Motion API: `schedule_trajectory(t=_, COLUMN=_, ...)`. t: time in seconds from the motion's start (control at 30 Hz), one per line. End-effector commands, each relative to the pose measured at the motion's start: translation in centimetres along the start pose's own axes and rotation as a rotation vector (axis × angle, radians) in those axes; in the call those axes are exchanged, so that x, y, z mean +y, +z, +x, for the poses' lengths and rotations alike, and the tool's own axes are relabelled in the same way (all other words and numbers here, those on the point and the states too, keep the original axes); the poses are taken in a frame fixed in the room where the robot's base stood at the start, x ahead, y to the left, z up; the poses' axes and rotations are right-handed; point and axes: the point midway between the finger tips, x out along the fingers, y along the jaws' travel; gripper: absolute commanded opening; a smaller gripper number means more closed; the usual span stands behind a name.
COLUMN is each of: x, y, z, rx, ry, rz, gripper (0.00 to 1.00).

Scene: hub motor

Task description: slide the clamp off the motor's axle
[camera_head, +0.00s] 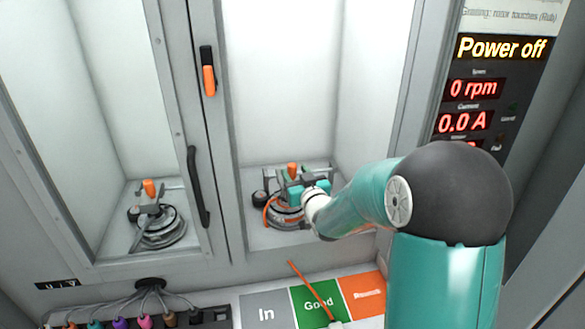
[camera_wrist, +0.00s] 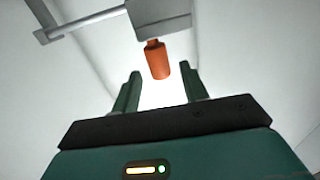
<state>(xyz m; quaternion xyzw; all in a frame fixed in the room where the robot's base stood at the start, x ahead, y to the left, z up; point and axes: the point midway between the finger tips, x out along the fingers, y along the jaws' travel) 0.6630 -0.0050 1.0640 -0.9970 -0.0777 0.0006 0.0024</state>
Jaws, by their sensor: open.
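In the head view, the motor (camera_head: 283,215) sits low in the right-hand compartment, a round grey hub with an orange cable around it. The clamp's orange handle (camera_head: 292,169) stands up over the motor; the clamp's grey body is partly hidden by my gripper (camera_head: 304,187). In the wrist view, my gripper (camera_wrist: 161,80) is open, with its two dark green fingers apart. The orange handle (camera_wrist: 157,61) appears between and just beyond the fingertips, below a grey block (camera_wrist: 160,14) with a rod to its left. No finger visibly touches the handle. The axle cannot be made out.
A second motor (camera_head: 158,230) with a similar clamp stands in the left-hand compartment. A door with a black handle (camera_head: 198,187) stands between them. In front are the In, Good (camera_head: 318,308) and red-orange areas, and several coloured plugs. The display (camera_head: 501,48) reads Power off, 0 rpm.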

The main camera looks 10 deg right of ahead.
Motion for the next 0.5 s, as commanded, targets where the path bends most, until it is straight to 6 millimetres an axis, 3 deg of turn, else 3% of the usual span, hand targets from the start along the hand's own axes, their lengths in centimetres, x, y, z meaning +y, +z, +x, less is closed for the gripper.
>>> schedule_trajectory(t=0.2, x=0.1, y=0.0, z=3.0, rx=0.0, ry=-0.002, rz=0.001, gripper=0.44)
schedule_trajectory(t=0.5, x=0.2, y=0.0, z=3.6, rx=0.0, ry=-0.001, rz=0.0, gripper=0.44)
